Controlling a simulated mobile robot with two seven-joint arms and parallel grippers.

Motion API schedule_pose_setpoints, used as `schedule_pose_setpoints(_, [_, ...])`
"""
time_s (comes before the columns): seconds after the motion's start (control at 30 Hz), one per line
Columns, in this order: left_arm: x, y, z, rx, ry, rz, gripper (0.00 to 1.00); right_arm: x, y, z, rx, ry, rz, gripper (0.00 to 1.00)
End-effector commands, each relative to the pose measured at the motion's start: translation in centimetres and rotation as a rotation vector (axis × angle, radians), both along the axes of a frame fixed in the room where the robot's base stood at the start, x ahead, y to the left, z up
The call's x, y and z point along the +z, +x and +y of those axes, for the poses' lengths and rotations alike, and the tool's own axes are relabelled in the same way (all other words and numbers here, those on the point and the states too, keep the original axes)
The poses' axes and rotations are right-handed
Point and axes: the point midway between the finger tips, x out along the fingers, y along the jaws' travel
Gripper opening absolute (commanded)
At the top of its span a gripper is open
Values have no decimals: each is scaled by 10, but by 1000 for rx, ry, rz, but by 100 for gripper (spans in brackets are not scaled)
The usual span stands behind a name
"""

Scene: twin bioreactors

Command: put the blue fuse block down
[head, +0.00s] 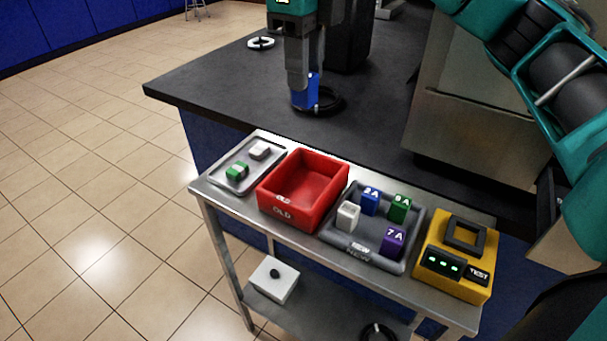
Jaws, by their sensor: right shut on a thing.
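My right gripper (304,78) points down over the dark counter (220,88) and is shut on a blue fuse block (300,99). The held block is upright, low at the counter top, beside or in front of a black ring (333,101); I cannot tell whether it touches the counter. A second blue block (370,201) with a white label stands in the grey NEW tray (345,243) on the steel cart. My left gripper is not in view.
The NEW tray also holds white, green and purple blocks. Left of it are an empty red OLD bin (283,221) and a small tray (216,176) with green and white blocks. A yellow TEST box (448,287) stands right. A white ring (261,43) lies on the counter.

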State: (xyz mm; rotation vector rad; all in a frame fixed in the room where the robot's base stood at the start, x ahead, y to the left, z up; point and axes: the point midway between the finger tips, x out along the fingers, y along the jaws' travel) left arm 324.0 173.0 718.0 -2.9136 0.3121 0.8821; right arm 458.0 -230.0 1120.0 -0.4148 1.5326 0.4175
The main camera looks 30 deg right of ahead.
Motion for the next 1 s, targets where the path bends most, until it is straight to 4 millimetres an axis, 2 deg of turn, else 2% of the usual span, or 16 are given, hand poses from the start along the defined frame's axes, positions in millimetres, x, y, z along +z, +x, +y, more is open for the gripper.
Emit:
schedule_pose_setpoints(0.13, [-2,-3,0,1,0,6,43,-1,0,0,0,0,0,1])
schedule_pose_setpoints(0.23, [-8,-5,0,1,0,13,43,-11,0,0,1,0,2,1])
schedule_pose_setpoints(0.43, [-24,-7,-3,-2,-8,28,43,-61,-1,1,2,1,6,1])
schedule_pose_setpoints(0.7, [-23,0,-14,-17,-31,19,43,-127,-1,0,0,0,4,1])
schedule_pose_setpoints(0.83, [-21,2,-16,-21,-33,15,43,-148,-1,0,1,-1,2,1])
schedule_pose_setpoints(1.0, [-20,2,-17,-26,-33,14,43,-159,0,0,1,-1,-1,1])
